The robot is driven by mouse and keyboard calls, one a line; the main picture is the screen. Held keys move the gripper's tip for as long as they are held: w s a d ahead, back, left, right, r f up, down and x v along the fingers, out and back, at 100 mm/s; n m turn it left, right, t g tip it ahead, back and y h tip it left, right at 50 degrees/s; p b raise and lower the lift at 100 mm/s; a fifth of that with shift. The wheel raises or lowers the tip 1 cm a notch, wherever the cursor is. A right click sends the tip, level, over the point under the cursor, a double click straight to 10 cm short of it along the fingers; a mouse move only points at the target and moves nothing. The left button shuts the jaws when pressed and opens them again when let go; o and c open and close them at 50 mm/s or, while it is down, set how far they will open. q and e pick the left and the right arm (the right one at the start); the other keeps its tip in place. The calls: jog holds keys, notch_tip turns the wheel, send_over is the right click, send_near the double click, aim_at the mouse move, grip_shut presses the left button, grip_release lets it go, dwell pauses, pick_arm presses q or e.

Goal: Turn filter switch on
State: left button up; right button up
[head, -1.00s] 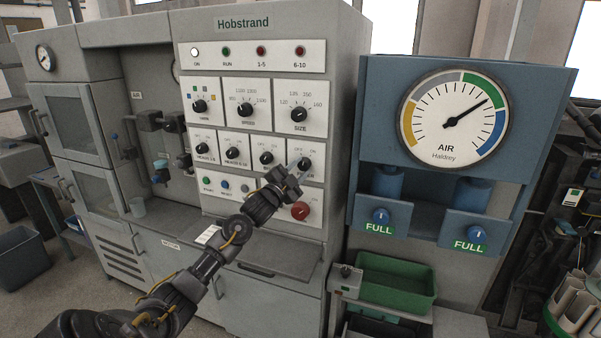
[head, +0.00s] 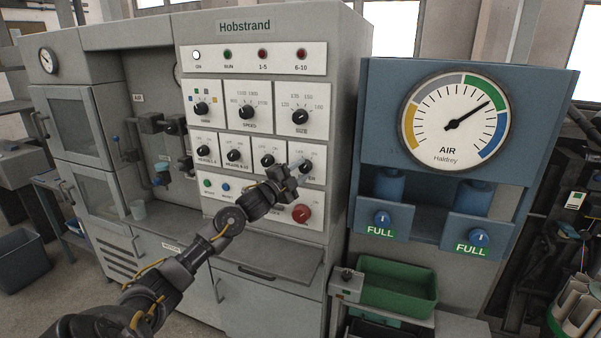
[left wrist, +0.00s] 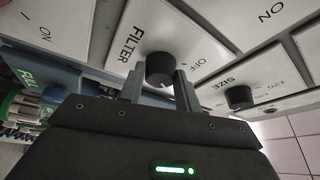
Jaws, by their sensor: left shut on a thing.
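The filter switch is a black round knob on a white plate marked FILTER and OFF; it shows in the left wrist view (left wrist: 160,68) and partly behind my gripper in the head view (head: 305,166). My left gripper (head: 296,168) is at the knob, and in the left wrist view its two fingers (left wrist: 159,86) stand on either side of it, shut on it. The knob's pointer is too unclear to read its setting. My right gripper is not in view.
Other black knobs, including the size knob (head: 300,116), sit close around. A red knob (head: 301,213) is just below my gripper. The blue air gauge cabinet (head: 540,100) stands to the right, with a green bin (head: 400,298) below it.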

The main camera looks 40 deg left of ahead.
pick_arm(q)
jog(key=o, duration=1)
jog(key=shift+s+f, duration=0.2)
jog(key=shift+s, duration=0.1)
jog(key=shift+s+a+f+b, duration=0.1)
jog(key=shift+s+f+b, duration=0.15)
jog(key=shift+s+b, duration=0.95)
jog(key=shift+s+d+f+b, duration=0.1)
jog(key=shift+s+f+b, duration=0.2)
jog(key=shift+s, duration=1.85)
jog(key=shift+s+a+f+b, duration=0.15)
jog(key=shift+s+b, duration=0.6)
jog(key=shift+s, duration=0.9)
